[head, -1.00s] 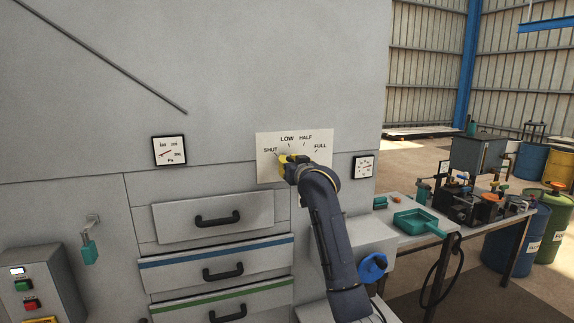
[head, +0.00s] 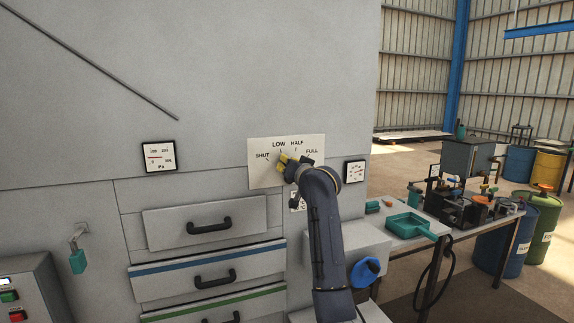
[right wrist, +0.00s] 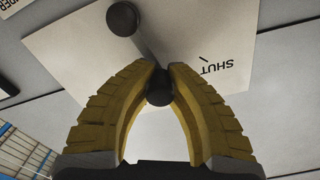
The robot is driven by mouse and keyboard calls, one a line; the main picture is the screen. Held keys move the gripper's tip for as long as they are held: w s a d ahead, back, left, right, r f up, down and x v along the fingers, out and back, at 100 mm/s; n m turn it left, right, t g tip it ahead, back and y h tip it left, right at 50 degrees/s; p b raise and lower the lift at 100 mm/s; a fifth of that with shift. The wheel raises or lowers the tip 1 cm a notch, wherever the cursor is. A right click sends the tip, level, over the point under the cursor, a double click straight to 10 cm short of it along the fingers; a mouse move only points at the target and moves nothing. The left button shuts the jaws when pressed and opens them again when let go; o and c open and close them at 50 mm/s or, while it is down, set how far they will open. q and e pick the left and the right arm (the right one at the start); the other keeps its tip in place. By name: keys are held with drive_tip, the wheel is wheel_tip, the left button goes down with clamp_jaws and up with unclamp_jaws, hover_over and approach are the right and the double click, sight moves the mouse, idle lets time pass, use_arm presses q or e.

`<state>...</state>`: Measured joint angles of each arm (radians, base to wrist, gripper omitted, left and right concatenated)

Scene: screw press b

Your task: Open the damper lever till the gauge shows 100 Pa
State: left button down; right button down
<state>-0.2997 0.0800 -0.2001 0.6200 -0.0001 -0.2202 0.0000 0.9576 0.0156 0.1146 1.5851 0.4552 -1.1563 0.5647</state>
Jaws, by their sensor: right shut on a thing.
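The white damper plate (head: 260,178) on the grey wall reads SHUT, LOW, HALF and FULL. My right gripper (head: 284,163) is in front of it, yellow fingers near the LOW mark, hiding most of the lever in the head view. In the right wrist view my right gripper (right wrist: 160,80) is shut on the dark knob of the damper lever (right wrist: 144,47). The lever's rod runs to a round dark pivot on the plate, and the SHUT label shows beside it. The Pa gauge (head: 158,156) hangs left of the plate; its needle seems low, but is too small to read exactly. My left gripper is out of view.
A second small gauge (head: 355,171) is right of the plate. Drawers with black handles (head: 209,226) are below. A blue handwheel (head: 366,271) is beside my right arm. A bench with a teal tray (head: 411,225) stands at the right.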

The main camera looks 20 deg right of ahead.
drive_tip(key=shift+r, duration=0.35)
drive_tip(key=c, duration=1.4)
unclamp_jaws()
drive_tip(key=shift+s, duration=0.1)
drive_tip(key=shift+o, duration=1.2)
drive_tip(key=shift+f, duration=0.2)
drive_tip(key=s, duration=1.2)
drive_tip(key=shift+d, duration=0.2)
